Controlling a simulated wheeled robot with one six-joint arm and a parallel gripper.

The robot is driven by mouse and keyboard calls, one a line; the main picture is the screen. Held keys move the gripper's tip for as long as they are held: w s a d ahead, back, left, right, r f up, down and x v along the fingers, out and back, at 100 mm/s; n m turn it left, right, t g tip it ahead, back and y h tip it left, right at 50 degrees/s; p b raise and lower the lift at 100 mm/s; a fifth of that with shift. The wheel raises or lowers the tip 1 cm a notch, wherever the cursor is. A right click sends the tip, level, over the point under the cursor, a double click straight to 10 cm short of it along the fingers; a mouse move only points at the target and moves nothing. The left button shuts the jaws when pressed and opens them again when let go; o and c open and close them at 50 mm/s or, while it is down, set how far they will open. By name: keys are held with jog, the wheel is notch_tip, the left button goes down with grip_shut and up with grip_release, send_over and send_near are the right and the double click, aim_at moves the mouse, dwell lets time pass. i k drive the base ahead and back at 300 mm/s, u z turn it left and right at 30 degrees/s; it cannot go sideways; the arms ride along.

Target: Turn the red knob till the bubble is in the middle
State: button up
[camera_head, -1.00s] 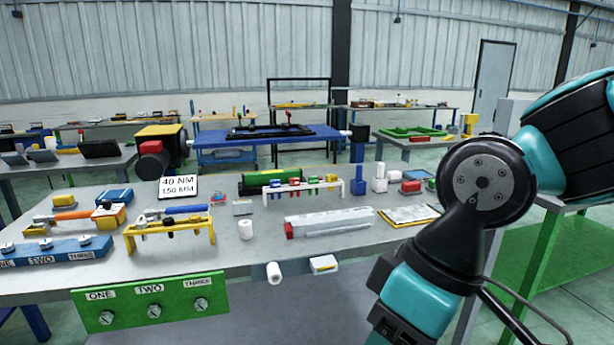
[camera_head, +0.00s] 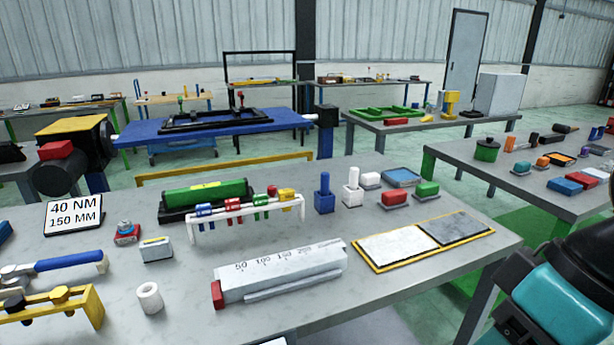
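A green block like a spirit level (camera_head: 207,193) lies on a black base on the near bench, with a yellow patch on top. A bubble cannot be made out at this size. A small red knob (camera_head: 272,191) shows at its right end, partly hidden behind the white rack. Another red knob (camera_head: 240,95) stands on a black frame on the blue table (camera_head: 280,119) farther back. My gripper is out of view; only part of my arm shows at the lower right, well apart from the green block.
The white rack (camera_head: 245,213) with coloured clips stands just in front of the green block. A long white gauge (camera_head: 280,270) with a red end lies nearer. Blue and white upright pegs stand to the right. A two-part panel (camera_head: 425,241) lies near the bench's right edge.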

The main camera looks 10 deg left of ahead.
aim_at(271, 191)
jog(key=i, duration=0.75)
jog(key=u, duration=0.7)
jog(key=i, duration=0.75)
jog(key=u, duration=0.6)
